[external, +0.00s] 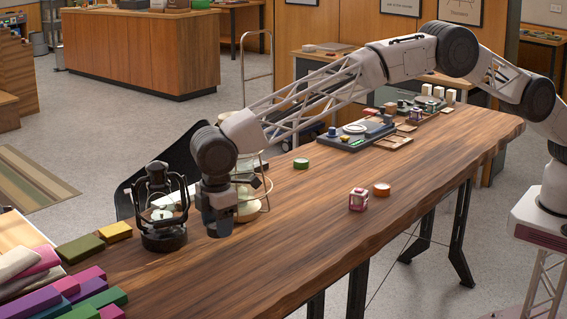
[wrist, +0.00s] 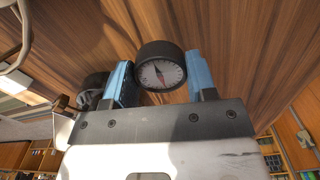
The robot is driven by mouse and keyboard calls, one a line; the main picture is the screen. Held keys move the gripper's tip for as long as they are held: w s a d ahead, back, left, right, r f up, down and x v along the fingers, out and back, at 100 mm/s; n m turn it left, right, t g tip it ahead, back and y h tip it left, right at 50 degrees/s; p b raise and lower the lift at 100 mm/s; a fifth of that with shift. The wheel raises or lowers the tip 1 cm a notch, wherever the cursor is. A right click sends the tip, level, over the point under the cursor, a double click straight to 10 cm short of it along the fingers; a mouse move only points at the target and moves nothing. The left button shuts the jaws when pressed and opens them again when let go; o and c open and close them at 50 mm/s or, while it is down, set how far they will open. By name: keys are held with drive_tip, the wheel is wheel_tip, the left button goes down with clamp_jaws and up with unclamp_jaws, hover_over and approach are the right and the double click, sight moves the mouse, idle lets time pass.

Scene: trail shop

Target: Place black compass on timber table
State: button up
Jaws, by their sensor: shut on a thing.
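The black compass (wrist: 160,68) is a short black cylinder with a white dial and a red-and-dark needle. In the wrist view it sits between the two blue fingers of my gripper (wrist: 161,80), which is shut on it. In the external view my gripper (external: 220,222) points down at the left part of the timber table (external: 290,225), just right of a black framed instrument. The compass is mostly hidden by my gripper there. I cannot tell whether it touches the tabletop.
The black framed instrument (external: 163,238) stands close on the left. Coloured fabric bundles (external: 70,295) fill the near left end. A green tin (external: 301,163), a pink-and-white cube (external: 358,200) and an orange tin (external: 381,189) stand to the right. The front middle of the table is bare.

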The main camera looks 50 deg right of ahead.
sight(218, 247)
idle(0.4)
drive_tip(key=shift+f, duration=1.75)
drive_tip(key=shift+f, duration=0.1)
drive_tip(key=o, duration=0.9)
wheel_tip(218, 247, up, 12)
drive_tip(key=shift+r, duration=0.1)
drive_tip(key=shift+o, duration=0.5)
